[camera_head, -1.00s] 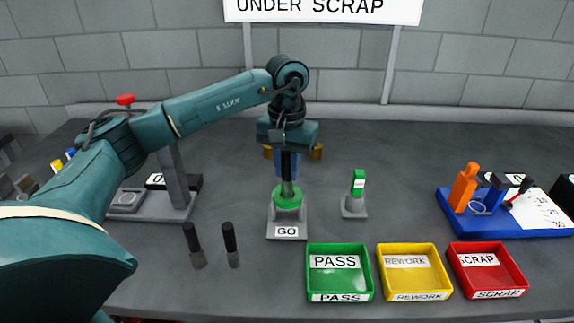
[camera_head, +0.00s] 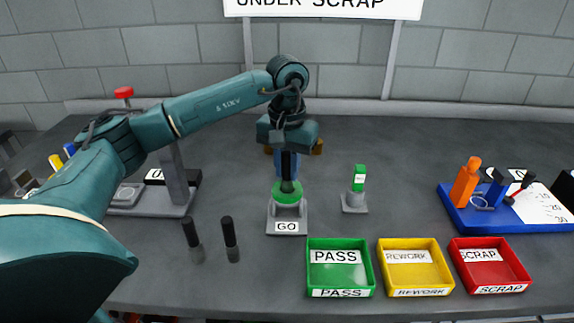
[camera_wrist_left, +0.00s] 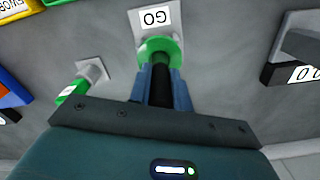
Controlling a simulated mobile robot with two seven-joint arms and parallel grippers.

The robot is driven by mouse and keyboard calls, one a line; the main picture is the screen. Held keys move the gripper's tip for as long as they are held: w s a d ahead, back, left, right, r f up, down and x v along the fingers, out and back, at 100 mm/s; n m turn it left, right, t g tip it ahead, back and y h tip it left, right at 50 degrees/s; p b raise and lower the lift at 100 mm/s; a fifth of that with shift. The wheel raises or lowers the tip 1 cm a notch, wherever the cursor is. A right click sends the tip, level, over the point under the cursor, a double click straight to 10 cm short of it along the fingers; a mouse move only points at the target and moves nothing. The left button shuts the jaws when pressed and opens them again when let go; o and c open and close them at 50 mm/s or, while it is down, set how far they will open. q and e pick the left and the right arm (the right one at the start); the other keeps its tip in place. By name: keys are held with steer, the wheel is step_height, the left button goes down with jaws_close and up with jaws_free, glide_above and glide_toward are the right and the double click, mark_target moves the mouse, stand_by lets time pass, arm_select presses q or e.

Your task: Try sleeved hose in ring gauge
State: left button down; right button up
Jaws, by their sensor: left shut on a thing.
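My left gripper (camera_head: 287,162) is shut on a black hose (camera_head: 289,166) and holds it upright over the ring gauge. The gauge is a green ring (camera_head: 287,195) on a grey stand labelled GO (camera_head: 287,226). The hose's lower end is at the ring's opening, with only a little grey sleeve showing above it; how deep it sits is hidden. In the left wrist view the blue fingers (camera_wrist_left: 161,90) flank the black hose (camera_wrist_left: 160,82), which meets the green ring (camera_wrist_left: 172,46). My right gripper is not in view.
Two black-topped hoses (camera_head: 229,232) stand at front left. A green-topped piece on a grey base (camera_head: 354,203) stands right of the gauge. Green PASS (camera_head: 340,279), yellow REWORK (camera_head: 413,276) and red SCRAP (camera_head: 489,276) trays line the front. A blue board (camera_head: 535,222) lies right.

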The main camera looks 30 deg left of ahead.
arm_select(q)
steer(key=shift+f+b, duration=0.7)
steer(key=shift+f, duration=0.35)
stand_by(1.4)
